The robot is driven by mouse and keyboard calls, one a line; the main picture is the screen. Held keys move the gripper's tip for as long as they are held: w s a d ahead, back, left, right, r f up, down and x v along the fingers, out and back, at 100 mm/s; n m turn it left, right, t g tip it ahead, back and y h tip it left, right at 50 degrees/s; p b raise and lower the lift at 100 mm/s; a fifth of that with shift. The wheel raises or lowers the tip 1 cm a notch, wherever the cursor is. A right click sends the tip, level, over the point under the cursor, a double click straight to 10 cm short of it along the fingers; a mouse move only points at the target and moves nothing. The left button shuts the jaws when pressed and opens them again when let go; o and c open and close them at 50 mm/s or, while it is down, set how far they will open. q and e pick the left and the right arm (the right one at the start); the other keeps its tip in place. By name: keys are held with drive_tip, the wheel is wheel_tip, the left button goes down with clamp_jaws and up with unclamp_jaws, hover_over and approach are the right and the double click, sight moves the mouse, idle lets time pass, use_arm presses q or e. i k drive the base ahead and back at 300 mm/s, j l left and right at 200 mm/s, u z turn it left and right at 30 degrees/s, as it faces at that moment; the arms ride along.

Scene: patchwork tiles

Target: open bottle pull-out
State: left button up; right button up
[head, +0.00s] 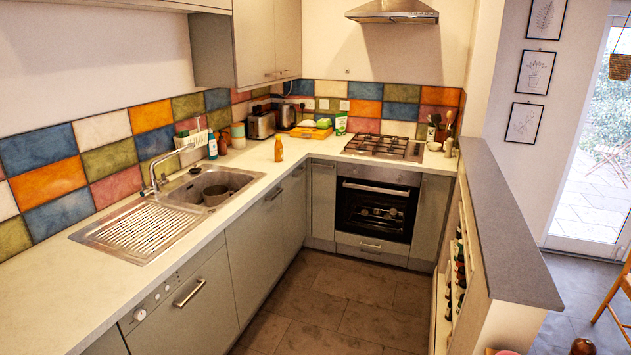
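No part marked as a bottle pull-out can be told for sure. A narrow grey cabinet front (322,200) stands left of the oven, flush with its neighbours and closed. Another narrow grey front (430,222) stands right of the oven, also closed. Several dark bottles (459,270) stand on shelves in the inner side of the half wall at the right, seen at a steep angle. Neither of my grippers shows in the head view.
The oven (375,210) sits under a gas hob (384,147), its door shut. A dishwasher (182,305) and sink (212,186) line the left counter. The grey-topped half wall (510,240) bounds the right. The tiled floor (340,310) between is clear.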

sight(325, 172)
drive_tip(key=i+j, duration=0.1)
drive_tip(key=i, duration=4.65)
